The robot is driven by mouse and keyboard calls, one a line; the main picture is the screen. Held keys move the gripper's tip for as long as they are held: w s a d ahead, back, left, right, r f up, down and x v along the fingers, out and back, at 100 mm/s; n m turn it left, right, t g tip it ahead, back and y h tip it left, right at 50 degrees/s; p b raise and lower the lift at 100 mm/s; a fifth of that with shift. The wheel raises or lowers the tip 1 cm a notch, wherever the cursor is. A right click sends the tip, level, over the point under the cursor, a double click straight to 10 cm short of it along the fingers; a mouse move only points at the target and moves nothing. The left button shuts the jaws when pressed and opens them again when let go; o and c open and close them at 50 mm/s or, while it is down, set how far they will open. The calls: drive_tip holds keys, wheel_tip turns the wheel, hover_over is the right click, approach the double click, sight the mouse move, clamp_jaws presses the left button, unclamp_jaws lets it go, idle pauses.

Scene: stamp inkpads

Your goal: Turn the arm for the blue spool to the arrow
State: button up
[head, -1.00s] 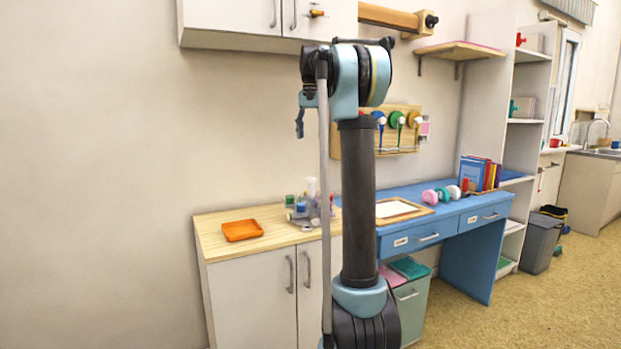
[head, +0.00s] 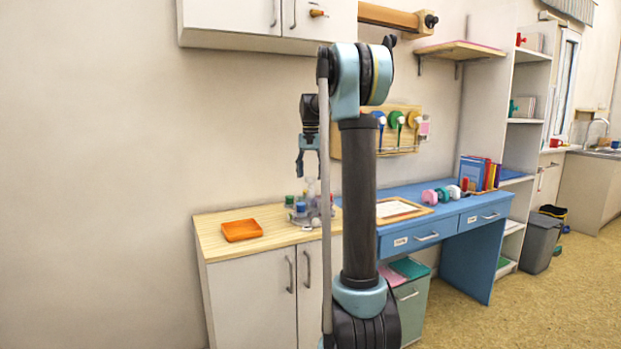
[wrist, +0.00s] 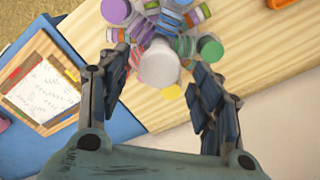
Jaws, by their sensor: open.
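A wooden wall board (head: 405,111) carries blue, green and yellow-orange spools in a row. The blue spool (head: 380,117) is the leftmost, partly beside my arm's column. A dark piece hangs below it; its arm's exact angle and the arrow are too small to tell. My gripper (head: 308,168) is open and empty, pointing down, left of and lower than the blue spool in the picture. In the wrist view, my gripper (wrist: 158,70) has its fingers apart above a cluster of bottles and round pads.
Bottles and round pads (head: 302,208) stand on the wooden cabinet top (head: 270,220), with an orange tray (head: 242,230) to the left. A blue desk (head: 440,215) holds a framed sheet (head: 398,210). A white wall cupboard (head: 250,25) hangs above.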

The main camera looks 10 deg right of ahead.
drive_tip(key=shift+f, duration=0.55)
clamp_jaws()
drive_tip(key=shift+n, duration=1.9)
unclamp_jaws()
drive_tip(key=shift+r, duration=0.1)
